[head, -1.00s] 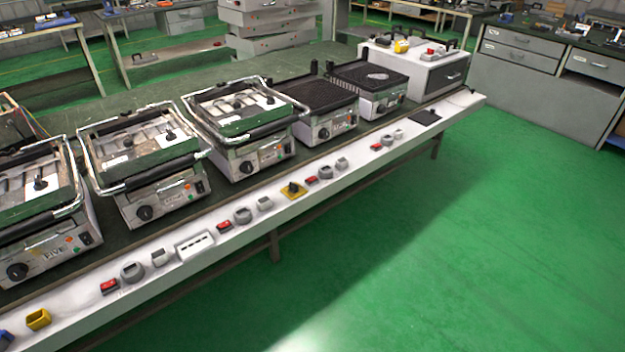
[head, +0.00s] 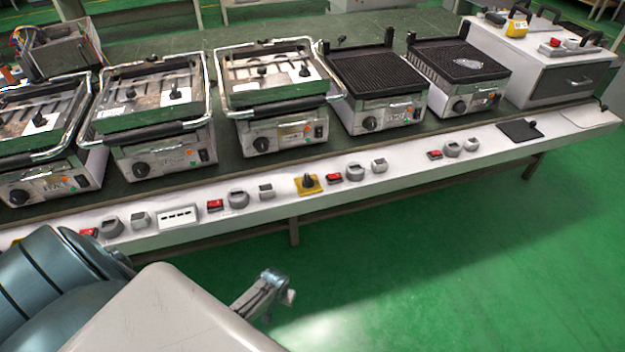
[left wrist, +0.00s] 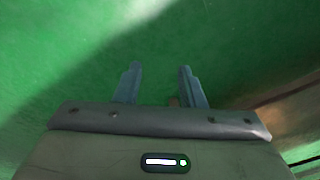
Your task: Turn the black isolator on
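A rotary isolator switch with a black knob on a yellow plate (head: 308,184) sits on the white front ledge of the bench, near the middle of the head view. The knob's exact setting is too small to read. My left gripper (head: 278,286) is low in the head view, in front of the ledge and apart from the isolator. In the left wrist view its two fingers (left wrist: 159,68) are spread with nothing between them, over green floor. My right gripper is in neither view.
The white ledge (head: 400,168) also carries red switches (head: 334,177), grey sockets (head: 355,172) and a white socket strip (head: 178,216). Several contact grills (head: 275,95) stand behind it. A white drawer box (head: 540,70) is at the back right. The green floor (head: 450,270) in front is clear.

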